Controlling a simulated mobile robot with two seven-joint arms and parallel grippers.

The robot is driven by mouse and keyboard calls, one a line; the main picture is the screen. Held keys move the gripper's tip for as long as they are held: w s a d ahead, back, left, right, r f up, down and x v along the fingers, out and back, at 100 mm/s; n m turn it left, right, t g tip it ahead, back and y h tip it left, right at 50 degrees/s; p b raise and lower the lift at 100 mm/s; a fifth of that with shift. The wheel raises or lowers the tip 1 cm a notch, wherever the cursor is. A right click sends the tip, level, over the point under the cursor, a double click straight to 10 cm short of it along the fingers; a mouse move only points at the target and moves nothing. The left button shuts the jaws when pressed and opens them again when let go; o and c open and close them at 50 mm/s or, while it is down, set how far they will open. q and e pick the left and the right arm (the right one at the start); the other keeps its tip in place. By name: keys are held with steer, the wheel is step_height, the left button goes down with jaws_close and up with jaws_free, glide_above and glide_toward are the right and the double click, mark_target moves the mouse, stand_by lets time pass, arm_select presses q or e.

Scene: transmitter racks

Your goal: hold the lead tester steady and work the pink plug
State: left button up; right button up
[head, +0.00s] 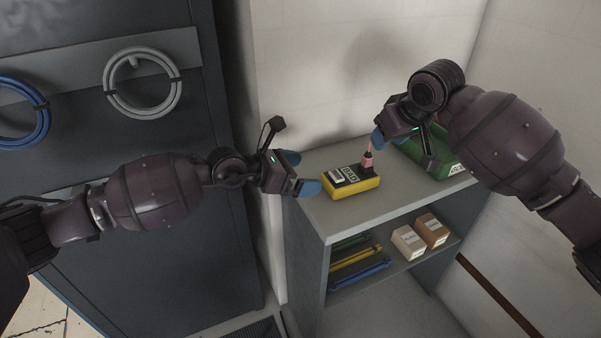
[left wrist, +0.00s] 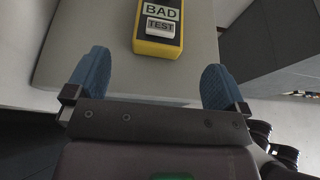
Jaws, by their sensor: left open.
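The lead tester (head: 351,184) is a yellow and black box on top of the grey shelf unit, with BAD and TEST labels. It also shows at the top of the left wrist view (left wrist: 158,28), ahead of my fingers. The pink plug (head: 367,160) stands upright at the tester's right end, with a pink lead above it. My left gripper (head: 305,172) is open and empty, just left of the tester and apart from it. My right gripper (head: 378,138) is just above the plug, by the pink lead. Its fingers are partly hidden, so I cannot tell whether they grip the lead.
A green bin (head: 432,155) stands at the back right of the shelf top (head: 347,219). A dark cabinet (head: 160,230) with hanging cable coils stands left.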

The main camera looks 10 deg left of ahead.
mark_target(332, 176)
arm_select(q)
steer(key=shift+x, duration=5.4)
steer(key=shift+s+f, duration=0.1)
steer(key=shift+f, duration=0.05)
steer(key=c, duration=0.9)
steer(key=shift+c, duration=0.2)
